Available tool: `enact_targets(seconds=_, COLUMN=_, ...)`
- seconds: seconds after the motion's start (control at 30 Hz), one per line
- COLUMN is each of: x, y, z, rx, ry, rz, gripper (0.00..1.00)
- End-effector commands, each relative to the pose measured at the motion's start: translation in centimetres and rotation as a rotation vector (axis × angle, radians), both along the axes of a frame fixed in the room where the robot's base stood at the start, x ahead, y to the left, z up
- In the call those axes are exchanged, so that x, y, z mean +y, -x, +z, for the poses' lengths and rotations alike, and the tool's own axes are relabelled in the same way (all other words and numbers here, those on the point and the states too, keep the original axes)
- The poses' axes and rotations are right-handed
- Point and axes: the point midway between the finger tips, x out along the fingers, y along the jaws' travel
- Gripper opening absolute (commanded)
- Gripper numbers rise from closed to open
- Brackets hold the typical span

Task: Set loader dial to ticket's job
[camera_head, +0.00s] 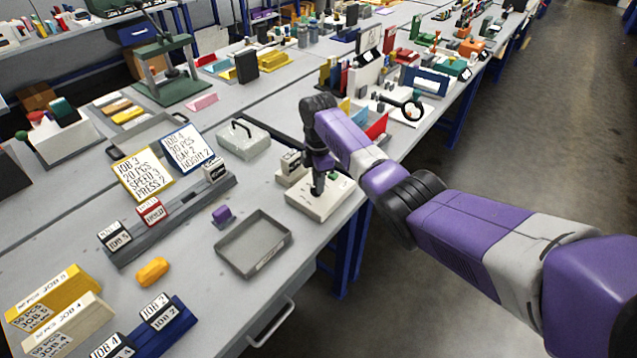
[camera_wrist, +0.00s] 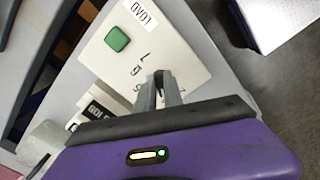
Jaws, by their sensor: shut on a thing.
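The cream loader box (camera_head: 325,199) stands at the table's right edge. In the wrist view its panel (camera_wrist: 112,70) carries a LOAD label (camera_wrist: 143,18), a green button (camera_wrist: 117,38) and a few digits. My gripper (camera_wrist: 162,82) points down at the panel by the digits, shut on what seems to be the dial. Its fingers hide the dial, so I cannot read the setting. In the head view my gripper (camera_head: 318,188) is over the box. A small JOB ticket block (camera_head: 291,161) sits beside the box; it also shows in the wrist view (camera_wrist: 97,108), its number unreadable.
A yellow-edged JOB 3 card (camera_head: 145,174) and a blue-edged JOB 4 card (camera_head: 187,149) stand on the left, with a grey rail (camera_head: 180,208) in front. An empty grey tray (camera_head: 254,244) and a purple piece (camera_head: 222,215) lie left of the loader. A metal box (camera_head: 243,138) is behind.

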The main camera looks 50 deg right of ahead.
Motion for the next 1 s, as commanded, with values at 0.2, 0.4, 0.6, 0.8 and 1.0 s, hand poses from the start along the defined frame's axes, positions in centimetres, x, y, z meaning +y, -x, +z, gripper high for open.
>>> enact_targets(seconds=0.2, x=0.0, y=-0.1, z=0.1, rx=-0.002, ry=-0.001, rz=0.002, gripper=0.00)
enact_targets(seconds=0.4, x=0.0, y=-0.1, z=0.1, rx=-0.003, ry=-0.001, rz=0.001, gripper=0.27)
enact_targets(seconds=0.6, x=0.0, y=-0.1, z=0.1, rx=-0.001, ry=0.000, rz=0.001, gripper=0.34)
enact_targets(seconds=0.8, x=0.0, y=-0.1, z=0.3, rx=-0.002, ry=0.000, rz=0.001, gripper=0.34)
enact_targets(seconds=1.0, x=0.0, y=-0.1, z=2.9, rx=-0.005, ry=0.002, rz=0.001, gripper=0.34)
